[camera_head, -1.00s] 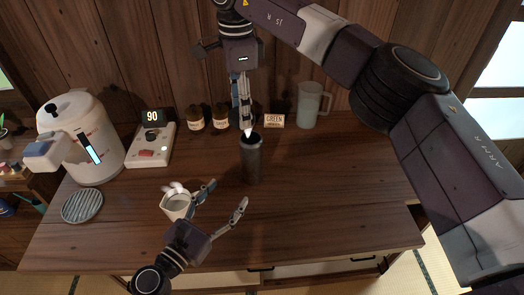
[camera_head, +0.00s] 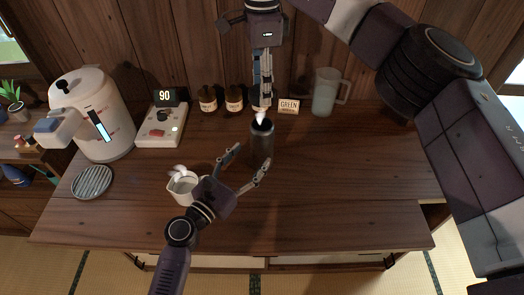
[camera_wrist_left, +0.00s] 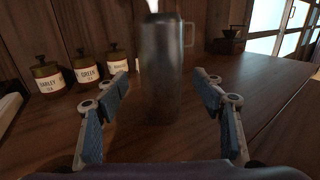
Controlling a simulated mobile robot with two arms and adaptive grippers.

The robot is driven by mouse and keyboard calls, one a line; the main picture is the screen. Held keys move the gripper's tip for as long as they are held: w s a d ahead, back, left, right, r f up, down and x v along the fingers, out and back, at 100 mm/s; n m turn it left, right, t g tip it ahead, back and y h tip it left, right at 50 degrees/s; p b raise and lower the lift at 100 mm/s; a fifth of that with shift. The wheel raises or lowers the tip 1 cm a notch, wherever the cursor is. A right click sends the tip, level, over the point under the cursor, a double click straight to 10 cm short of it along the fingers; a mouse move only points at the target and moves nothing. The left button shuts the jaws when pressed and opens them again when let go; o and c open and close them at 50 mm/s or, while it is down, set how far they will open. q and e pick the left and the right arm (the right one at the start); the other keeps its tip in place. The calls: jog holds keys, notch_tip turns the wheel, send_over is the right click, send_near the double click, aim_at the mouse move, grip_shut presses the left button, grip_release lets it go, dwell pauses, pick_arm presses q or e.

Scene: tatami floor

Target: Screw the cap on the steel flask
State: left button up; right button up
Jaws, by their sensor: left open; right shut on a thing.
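The steel flask (camera_head: 261,146) stands upright and dark grey on the table, with its mouth uncovered. It fills the middle of the left wrist view (camera_wrist_left: 162,75). My left gripper (camera_head: 252,156) is open, with one finger to each side of the flask and a gap on both sides. My right gripper (camera_head: 262,104) points straight down just above the flask's mouth. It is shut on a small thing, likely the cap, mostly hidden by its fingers. A white wisp like steam shows between its fingertips and the mouth.
A white pitcher (camera_head: 184,190) stands left of my left gripper. A ribbed round mat (camera_head: 92,182) lies left.

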aim_at(255, 151)
pick_arm(q)
jog(key=x, duration=0.6)
pick_arm(e)
jog(key=shift+w, duration=0.1)
pick_arm(q)
jog(key=shift+w+d, duration=0.3)
jog(key=shift+w, duration=0.2)
jog(key=shift+c, duration=0.2)
grip_shut()
pick_arm(e)
jog(key=shift+f, duration=2.5)
